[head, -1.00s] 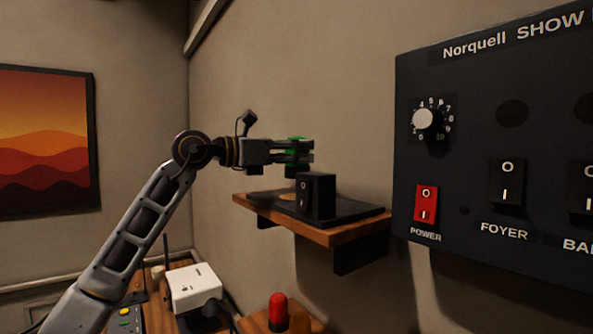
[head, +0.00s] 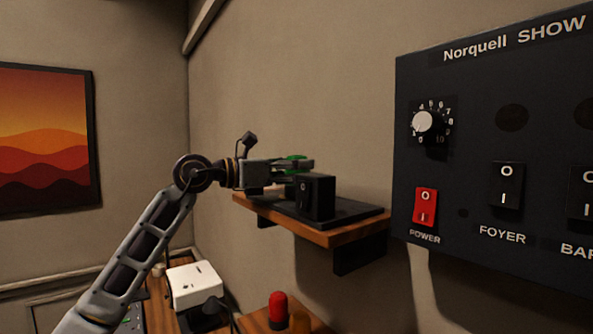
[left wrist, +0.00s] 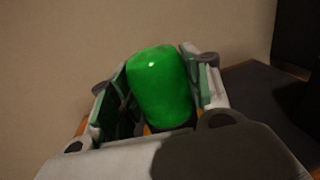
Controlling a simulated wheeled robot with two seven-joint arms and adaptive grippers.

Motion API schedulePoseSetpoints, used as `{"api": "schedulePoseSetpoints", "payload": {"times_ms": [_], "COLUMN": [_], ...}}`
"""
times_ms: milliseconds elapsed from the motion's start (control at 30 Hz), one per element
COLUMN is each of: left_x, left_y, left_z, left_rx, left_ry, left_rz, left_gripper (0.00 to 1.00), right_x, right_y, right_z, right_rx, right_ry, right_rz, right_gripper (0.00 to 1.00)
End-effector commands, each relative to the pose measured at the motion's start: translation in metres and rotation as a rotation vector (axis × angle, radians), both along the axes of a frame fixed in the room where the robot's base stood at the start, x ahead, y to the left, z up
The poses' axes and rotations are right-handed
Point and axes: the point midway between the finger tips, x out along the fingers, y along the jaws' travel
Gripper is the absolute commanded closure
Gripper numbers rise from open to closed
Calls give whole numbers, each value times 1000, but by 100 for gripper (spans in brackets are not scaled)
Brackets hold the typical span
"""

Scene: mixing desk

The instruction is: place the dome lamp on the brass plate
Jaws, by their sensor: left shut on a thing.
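The green dome lamp (head: 295,157) is between the fingers of my left gripper (head: 303,168), which is shut on it above the wall shelf. Its glossy green dome shows large between the fingers in the left wrist view (left wrist: 162,88). The lamp's lower part is mostly hidden by the fingers and a black switch box. The brass plate is hidden behind my gripper and the switch box in the head view. I cannot tell whether the lamp touches it. My right gripper is not in view.
The black switch box (head: 318,197) stands on a dark base (head: 355,212) on the wooden shelf (head: 322,238), close to my left fingers. A control panel (head: 480,130) is at right. Below are a white box (head: 194,284) and a red dome (head: 278,309).

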Motion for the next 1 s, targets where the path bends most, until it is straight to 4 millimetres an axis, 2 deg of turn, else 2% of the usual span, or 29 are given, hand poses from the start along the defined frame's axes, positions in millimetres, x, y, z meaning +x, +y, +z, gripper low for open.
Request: {"api": "schedulePoseSetpoints", "payload": {"times_ms": [233, 267, 433, 1000], "left_x": [0, 0, 0, -1], "left_y": [0, 0, 0, 2], "left_z": [-3, -3, -3, 1], "left_rx": [0, 0, 0, 0], "left_ry": [-1, 0, 0, -1], "left_rz": [0, 0, 0, 1], "left_gripper": [82, 51, 30, 30], "right_x": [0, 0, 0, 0], "right_y": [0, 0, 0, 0], "right_z": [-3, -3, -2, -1], "right_rx": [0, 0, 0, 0], "right_ry": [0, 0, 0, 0], "right_rz": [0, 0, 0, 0], "right_gripper": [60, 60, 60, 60]}}
